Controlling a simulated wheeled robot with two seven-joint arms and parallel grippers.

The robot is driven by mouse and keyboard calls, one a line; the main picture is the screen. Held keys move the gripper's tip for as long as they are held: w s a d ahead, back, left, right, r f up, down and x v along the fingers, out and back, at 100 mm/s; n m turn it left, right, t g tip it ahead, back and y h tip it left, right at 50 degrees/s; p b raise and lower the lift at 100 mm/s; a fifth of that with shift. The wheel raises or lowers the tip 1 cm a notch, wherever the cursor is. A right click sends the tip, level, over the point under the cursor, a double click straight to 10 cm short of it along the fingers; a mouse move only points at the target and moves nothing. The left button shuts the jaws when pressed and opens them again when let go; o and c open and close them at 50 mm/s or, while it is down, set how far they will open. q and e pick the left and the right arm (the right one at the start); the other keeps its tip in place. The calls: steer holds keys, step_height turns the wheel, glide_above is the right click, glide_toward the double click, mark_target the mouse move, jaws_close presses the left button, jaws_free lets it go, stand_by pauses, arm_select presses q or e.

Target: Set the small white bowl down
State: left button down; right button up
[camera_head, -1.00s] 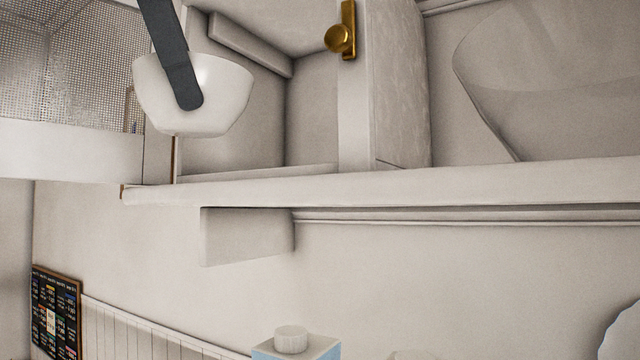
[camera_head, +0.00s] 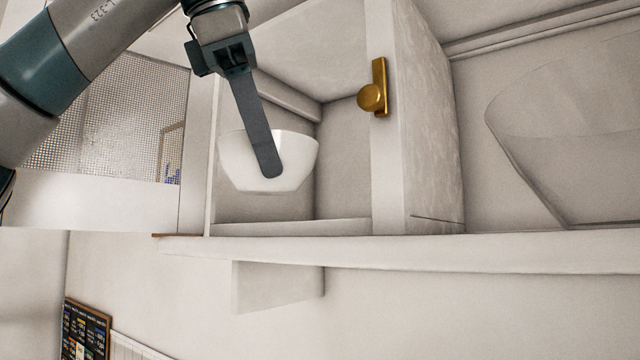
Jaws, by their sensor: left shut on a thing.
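The small white bowl (camera_head: 300,160) is in front of or within the opening of a white shelf compartment (camera_head: 290,228). It looks roughly upright, with a gap below it to the compartment's floor. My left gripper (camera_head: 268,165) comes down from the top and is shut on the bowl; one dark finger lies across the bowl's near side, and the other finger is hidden. My right gripper is not in view.
A brass knob (camera_head: 373,97) is on the frame right of the compartment. A mesh-panelled door (camera_head: 110,125) stands to the left. A large translucent vessel (camera_head: 570,130) stands on the white shelf (camera_head: 420,254) at right. A bracket (camera_head: 275,285) hangs below.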

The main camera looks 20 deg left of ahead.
arm_select(q)
steer(key=w+d+p, duration=0.1)
steer(key=w, duration=0.2)
steer(key=w+d+p, duration=0.1)
steer(key=w, duration=0.2)
steer(key=w+d+p, duration=0.1)
steer(key=w+p, duration=0.1)
steer(key=w, duration=0.1)
steer(key=shift+w+d+r, duration=0.15)
steer(key=shift+w+d, duration=0.1)
steer(key=shift+w, duration=0.15)
steer(key=shift+w+d, duration=0.1)
steer(key=shift+w, duration=0.35)
steer(key=shift+s, duration=0.1)
steer(key=shift+f, duration=1)
steer(key=shift+f+p, duration=0.45)
steer(key=shift+f, duration=0.4)
steer(key=shift+f, duration=0.15)
